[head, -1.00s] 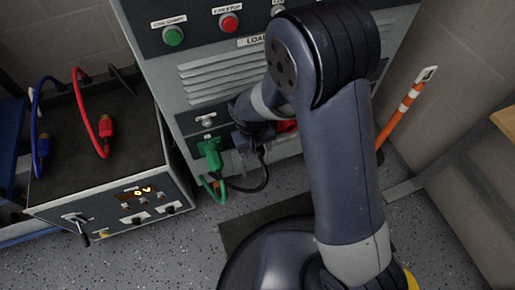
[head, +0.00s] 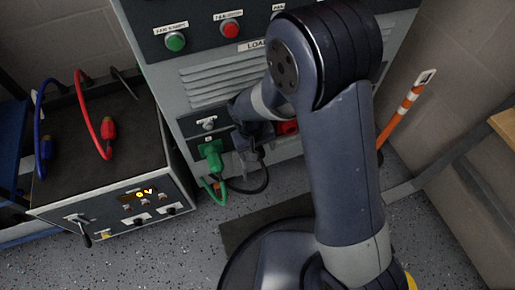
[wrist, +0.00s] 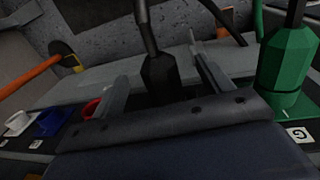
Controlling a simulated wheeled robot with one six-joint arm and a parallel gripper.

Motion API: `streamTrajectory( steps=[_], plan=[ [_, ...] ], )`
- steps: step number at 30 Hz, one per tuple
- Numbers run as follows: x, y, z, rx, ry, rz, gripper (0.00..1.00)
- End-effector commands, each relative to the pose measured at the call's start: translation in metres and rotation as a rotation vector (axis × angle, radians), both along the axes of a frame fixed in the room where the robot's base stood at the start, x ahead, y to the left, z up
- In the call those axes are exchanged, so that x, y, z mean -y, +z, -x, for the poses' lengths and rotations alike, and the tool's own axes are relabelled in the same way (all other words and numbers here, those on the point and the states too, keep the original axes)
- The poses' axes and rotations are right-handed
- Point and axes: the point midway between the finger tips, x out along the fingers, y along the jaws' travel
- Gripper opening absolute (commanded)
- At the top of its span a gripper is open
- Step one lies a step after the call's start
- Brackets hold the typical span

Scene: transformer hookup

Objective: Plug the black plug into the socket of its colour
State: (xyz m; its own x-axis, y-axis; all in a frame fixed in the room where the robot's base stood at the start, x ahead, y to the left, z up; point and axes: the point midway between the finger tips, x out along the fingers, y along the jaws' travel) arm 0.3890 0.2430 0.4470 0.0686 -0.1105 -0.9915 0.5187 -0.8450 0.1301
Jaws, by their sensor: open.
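The black plug (wrist: 160,75) stands between the two fingers of my gripper (wrist: 163,90) in the wrist view, its cable rising from it. Gaps show on both sides of the plug, so the fingers are open around it. Its lower end is hidden behind the gripper body, so I cannot tell how deep it sits or see the socket under it. In the head view my gripper (head: 250,140) is at the load cabinet, right of the green plug (head: 210,152), and the black cable (head: 262,180) loops below. The black plug itself is not clear there.
The green plug (wrist: 285,70) stands at the G label. Red (wrist: 90,108), blue (wrist: 55,122) and white (wrist: 18,122) sockets lie on the other side. Red (head: 108,128) and blue (head: 46,148) plugs are on the supply box at left. An orange-and-white pole (head: 405,105) leans at right.

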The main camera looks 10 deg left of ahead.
Motion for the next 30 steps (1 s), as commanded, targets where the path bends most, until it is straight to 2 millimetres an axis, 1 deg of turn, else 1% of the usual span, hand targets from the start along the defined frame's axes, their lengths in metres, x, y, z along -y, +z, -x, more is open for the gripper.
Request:
streamTrajectory(
  steps=[1,24,30],
  plan=[
    [-0.001,0.006,0.000,0.001,0.000,-0.001,0.74],
    [-0.006,0.052,0.003,0.000,0.000,0.000,0.74],
    [-0.006,0.055,0.004,0.000,-0.001,0.000,0.74]
  ],
)
